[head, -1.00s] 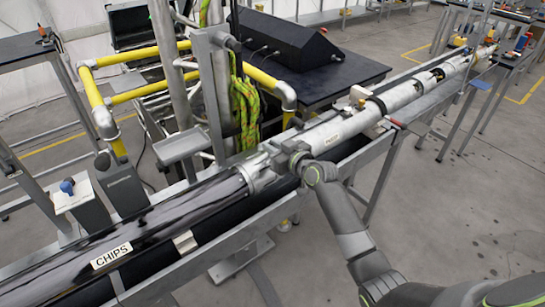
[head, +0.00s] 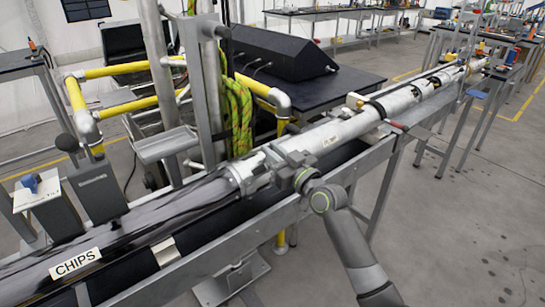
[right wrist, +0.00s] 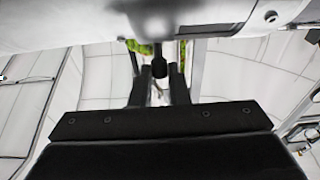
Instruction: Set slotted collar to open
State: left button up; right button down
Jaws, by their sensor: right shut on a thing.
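The slotted collar (head: 243,175) is a pale metal ring around the long pipe, in the middle of the head view, where the dark clear tube meets the white pipe. My right gripper (head: 282,162) is at the pipe just right of this ring. In the right wrist view a dark knob on a short stem (right wrist: 160,64) stands out from the pale pipe surface (right wrist: 200,20). My right gripper's two dark fingers (right wrist: 160,92) are shut on this knob, one on each side. The collar's slot is hidden or too small to make out. My left gripper is not in view.
A metal rail (head: 210,262) runs along the near side of the pipe. Yellow railings (head: 75,95), a steel post (head: 213,95) with green rope, and a black console (head: 285,52) stand behind it. A clear tube labelled CHIPS (head: 75,264) lies at left.

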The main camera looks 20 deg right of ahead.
jog(key=shift+f, duration=0.1)
dwell(0.3)
jog(key=c, duration=1.4)
grip_release()
jog(key=b+v, duration=0.1)
jog(key=v, duration=1.6)
jog(key=shift+s+d, duration=0.1)
jog(key=shift+s, duration=0.15)
